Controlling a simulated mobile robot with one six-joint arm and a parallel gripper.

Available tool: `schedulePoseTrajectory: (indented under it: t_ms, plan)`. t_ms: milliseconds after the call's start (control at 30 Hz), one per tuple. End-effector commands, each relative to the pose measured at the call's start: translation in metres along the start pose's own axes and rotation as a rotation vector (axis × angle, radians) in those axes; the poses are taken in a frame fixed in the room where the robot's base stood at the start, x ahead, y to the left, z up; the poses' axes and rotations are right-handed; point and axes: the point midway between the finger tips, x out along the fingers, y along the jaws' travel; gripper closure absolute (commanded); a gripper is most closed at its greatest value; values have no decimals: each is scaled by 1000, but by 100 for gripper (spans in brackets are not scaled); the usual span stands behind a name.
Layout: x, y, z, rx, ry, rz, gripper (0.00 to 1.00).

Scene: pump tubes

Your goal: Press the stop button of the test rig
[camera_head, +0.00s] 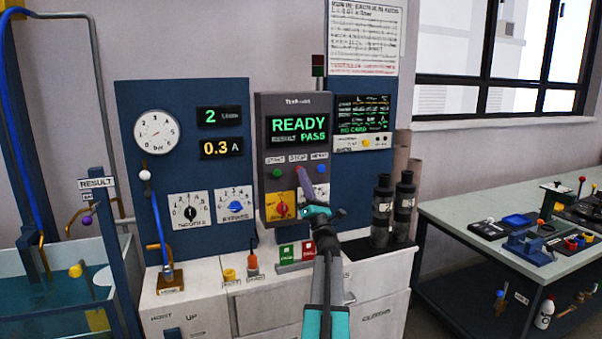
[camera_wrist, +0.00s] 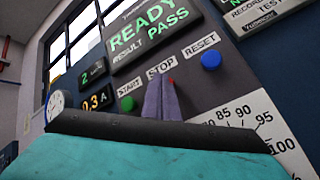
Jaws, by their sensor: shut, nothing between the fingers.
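The test rig (camera_head: 266,125) is a dark grey panel whose screen (camera_head: 299,128) reads READY, RESULT PASS. Below it sit a green start button (camera_head: 277,172), a red stop button (camera_head: 299,169) and a blue reset button (camera_head: 321,169). My gripper (camera_head: 299,182) is shut and empty, its fingers pointing up at the stop button. In the wrist view the shut fingers (camera_wrist: 162,98) lie below the STOP label and hide most of the stop button; only a red sliver (camera_wrist: 171,82) shows. I cannot tell whether the fingertips touch it.
A yellow plate with a red knob (camera_head: 282,209) is just below the buttons, left of my gripper. Two dark cylinders (camera_head: 382,210) stand to the right on the white cabinet. A water tank (camera_head: 85,285) is at left, a bench (camera_head: 470,213) at right.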

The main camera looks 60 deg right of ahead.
Motion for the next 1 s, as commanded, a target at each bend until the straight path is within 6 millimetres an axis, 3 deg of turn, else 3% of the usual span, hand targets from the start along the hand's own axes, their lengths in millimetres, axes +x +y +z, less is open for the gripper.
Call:
schedulePoseTrajectory:
  t_ms: [1000]
  plan:
    - [12,-4,-7,1,2,-1,100]
